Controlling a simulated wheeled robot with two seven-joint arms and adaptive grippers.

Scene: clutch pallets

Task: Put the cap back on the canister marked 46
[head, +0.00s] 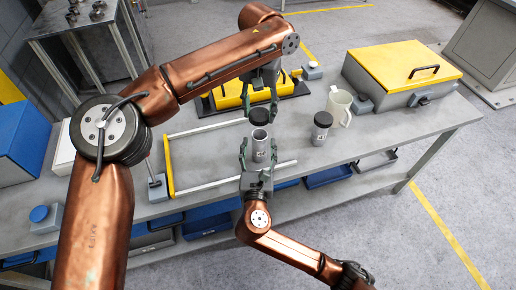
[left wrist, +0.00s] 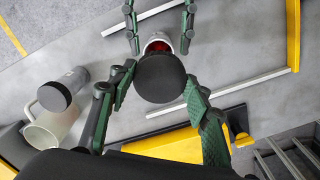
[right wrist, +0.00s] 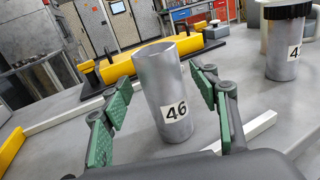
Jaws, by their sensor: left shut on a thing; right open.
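The open grey canister marked 46 (right wrist: 172,95) stands upright on the table, also in the head view (head: 260,148). Its rim is bare and its inside looks red in the left wrist view (left wrist: 158,44). My left gripper (head: 259,108) is shut on a black round cap (left wrist: 160,78) and holds it above the canister, a little toward the far side in the head view (head: 259,117). Cap and rim appear apart. My right gripper (right wrist: 165,103) is open, its green-padded fingers on either side of the canister without visibly gripping it.
A second canister with a black cap (head: 322,128) stands to the right, its label partly cut off in the right wrist view. Beside it is a pale jug (head: 340,104). A grey box with yellow lid (head: 405,65) stands farther right. White rails (head: 210,187) lie around the canister.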

